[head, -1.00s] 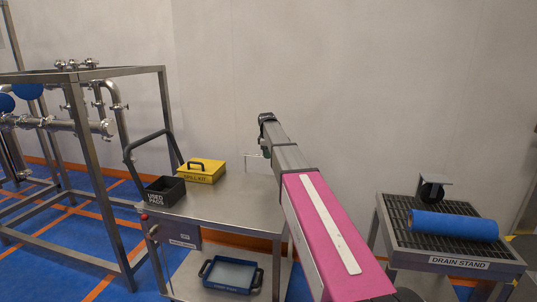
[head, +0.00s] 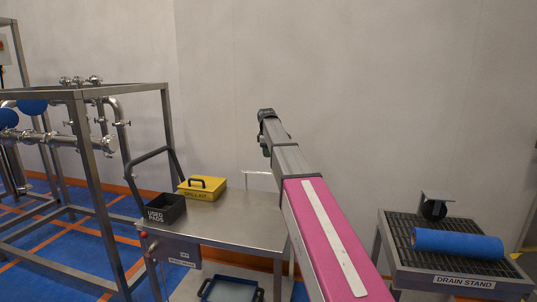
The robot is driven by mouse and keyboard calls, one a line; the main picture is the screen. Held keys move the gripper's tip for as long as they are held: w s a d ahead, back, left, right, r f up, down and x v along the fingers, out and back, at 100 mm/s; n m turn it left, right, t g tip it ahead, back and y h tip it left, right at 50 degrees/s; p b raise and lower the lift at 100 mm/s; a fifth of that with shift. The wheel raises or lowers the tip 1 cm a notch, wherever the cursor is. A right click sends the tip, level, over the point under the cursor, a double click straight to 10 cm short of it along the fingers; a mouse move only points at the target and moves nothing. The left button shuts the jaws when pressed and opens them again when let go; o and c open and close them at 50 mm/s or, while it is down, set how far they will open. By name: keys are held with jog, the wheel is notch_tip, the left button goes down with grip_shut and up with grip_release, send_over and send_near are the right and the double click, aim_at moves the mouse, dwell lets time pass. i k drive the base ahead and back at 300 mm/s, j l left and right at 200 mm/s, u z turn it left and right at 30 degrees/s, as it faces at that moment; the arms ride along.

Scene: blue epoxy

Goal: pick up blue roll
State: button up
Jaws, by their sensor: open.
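The blue roll (head: 457,243) lies on its side on the dark grating of the drain stand (head: 462,281), at the right of the head view. My gripper (head: 266,116) is at the far end of my outstretched arm, small and dark against the wall, left of the roll and well apart from it. It is open, with nothing seen in it. Its fingers are too small to make out.
A small dark object with a flat grey top (head: 434,205) stands behind the roll. A steel cart (head: 235,232) at centre holds a yellow spill kit box (head: 202,187) and a black used-pads bin (head: 165,208). A steel pipe frame (head: 85,95) stands left.

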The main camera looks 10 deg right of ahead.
aim_at(486, 247)
jog(key=k, duration=1)
